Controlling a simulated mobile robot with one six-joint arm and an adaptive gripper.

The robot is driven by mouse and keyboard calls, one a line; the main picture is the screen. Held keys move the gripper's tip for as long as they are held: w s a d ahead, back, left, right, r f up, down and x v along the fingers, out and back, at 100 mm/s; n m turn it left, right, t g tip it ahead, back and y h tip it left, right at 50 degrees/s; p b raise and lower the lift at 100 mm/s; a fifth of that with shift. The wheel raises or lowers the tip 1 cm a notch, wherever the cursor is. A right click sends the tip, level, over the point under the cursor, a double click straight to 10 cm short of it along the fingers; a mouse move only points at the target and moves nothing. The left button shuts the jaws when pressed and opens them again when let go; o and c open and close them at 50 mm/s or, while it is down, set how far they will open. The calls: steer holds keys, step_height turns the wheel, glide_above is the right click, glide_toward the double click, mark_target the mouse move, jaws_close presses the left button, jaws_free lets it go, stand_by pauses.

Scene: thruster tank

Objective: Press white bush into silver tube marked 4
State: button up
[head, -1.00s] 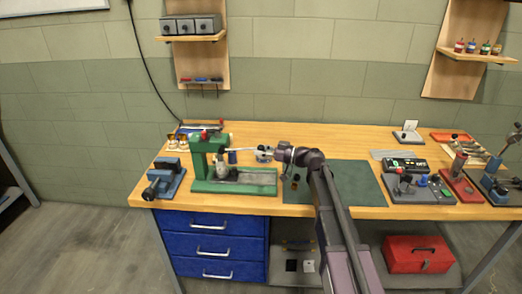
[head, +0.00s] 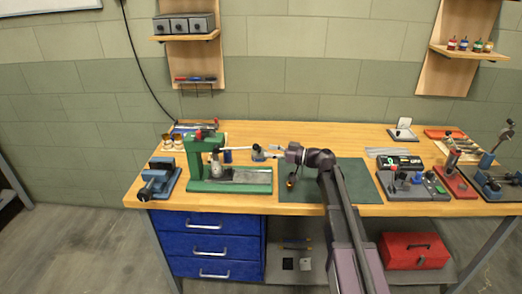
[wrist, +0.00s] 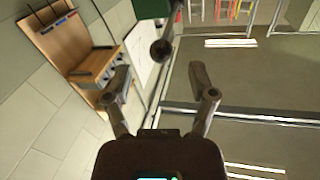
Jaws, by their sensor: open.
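The green press (head: 195,165) stands at the left of the bench, with a pale lever (head: 236,148) reaching right from its head. A silvery part (head: 215,167) stands under the head. I cannot make out a white bush or a number 4 on any tube. My gripper (head: 276,151) is to the right of the press, above the bench, with nothing between its fingers in the head view. In the wrist view my gripper (wrist: 158,76) is open, and a dark ball knob (wrist: 161,50) shows just beyond and between the fingertips, apart from them.
A blue vise (head: 160,178) stands left of the press. A dark green mat (head: 358,185) lies under my arm. A grey panel with a lit display (head: 400,163) and a red fixture (head: 455,180) are to the right. The back middle of the bench is clear.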

steer(key=s+d, duration=0.1)
steer(key=d, duration=0.5)
steer(key=shift+s+d, duration=0.2)
steer(key=shift+d, duration=0.1)
steer(key=s+d+f+m+g+h+p, duration=0.25)
steer(key=s+f+m+h, duration=0.45)
steer(key=s+f, duration=0.4)
steer(key=s+d+f+m+h+p, duration=0.2)
steer(key=s+d+f+m+h, duration=0.1)
steer(key=s+d+m+h, duration=0.4)
steer(key=s+d+g+h, duration=0.1)
steer(key=s+d+h, duration=0.2)
steer(key=s+d, duration=0.2)
steer(key=shift+s+d+h, duration=0.15)
steer(key=shift+d+h, duration=0.05)
steer(key=shift+h, duration=0.1)
